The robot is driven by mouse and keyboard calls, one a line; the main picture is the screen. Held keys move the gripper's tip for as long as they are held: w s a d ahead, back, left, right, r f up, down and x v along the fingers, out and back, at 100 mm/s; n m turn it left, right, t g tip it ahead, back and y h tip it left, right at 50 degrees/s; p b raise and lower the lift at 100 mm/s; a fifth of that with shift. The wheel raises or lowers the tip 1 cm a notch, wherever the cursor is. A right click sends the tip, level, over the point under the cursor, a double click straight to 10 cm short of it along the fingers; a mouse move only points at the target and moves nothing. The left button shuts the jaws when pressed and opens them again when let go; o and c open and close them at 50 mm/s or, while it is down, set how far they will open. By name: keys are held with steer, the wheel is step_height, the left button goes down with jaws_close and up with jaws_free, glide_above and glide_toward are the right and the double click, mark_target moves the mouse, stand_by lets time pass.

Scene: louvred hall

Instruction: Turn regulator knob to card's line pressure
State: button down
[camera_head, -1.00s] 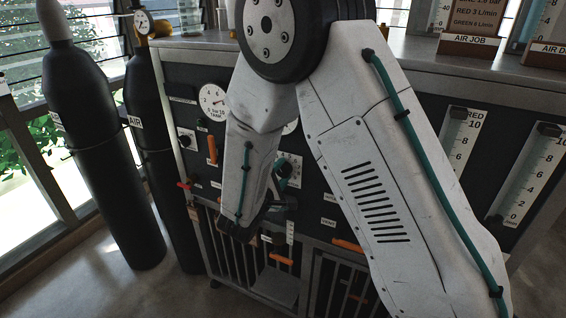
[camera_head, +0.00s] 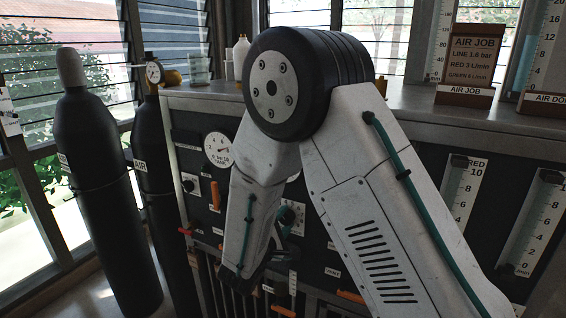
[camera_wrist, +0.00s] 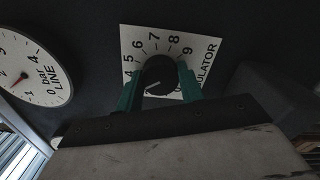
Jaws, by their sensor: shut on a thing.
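The regulator knob (camera_wrist: 159,74) is black and round, with a pale pointer mark on its lower left side. It sits on a white number plate (camera_wrist: 132,43) with 4 to 9 readable. My gripper's teal fingers (camera_wrist: 159,80) are shut on the knob, one on each side. The line gauge (camera_wrist: 45,72), marked in bar, is at the left of the wrist view; its red needle's exact reading is unclear. The card (camera_head: 473,56) stands on the bench top and reads AIR JOB, a line pressure that looks like 1.6 bar, and red and green flows.
A tank gauge (camera_head: 218,150) and an orange lever (camera_head: 215,195) are on the panel left of my arm. Dark cylinders (camera_head: 95,185) stand at the left by the louvred windows. A red flow tube scale (camera_head: 465,195) is at the right.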

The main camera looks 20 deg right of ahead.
steer(key=c, duration=0.9)
jaws_free()
steer(key=shift+c, duration=0.2)
steer(key=shift+o, duration=0.3)
steer(key=shift+a, duration=0.4)
steer(key=s+a+n, duration=0.6)
steer(key=a+n, duration=0.1)
steer(key=n, duration=0.3)
steer(key=shift+w+d+n, duration=0.65)
steer(key=shift+w+d, duration=0.35)
steer(key=shift+d, duration=0.3)
steer(key=shift+w+d+n, duration=0.7)
steer(key=shift+w+d, duration=0.3)
steer(key=shift+d, duration=0.3)
steer(key=shift+w+d+n, duration=0.65)
steer(key=shift+w+d, duration=0.35)
steer(key=shift+d, duration=0.3)
jaws_close()
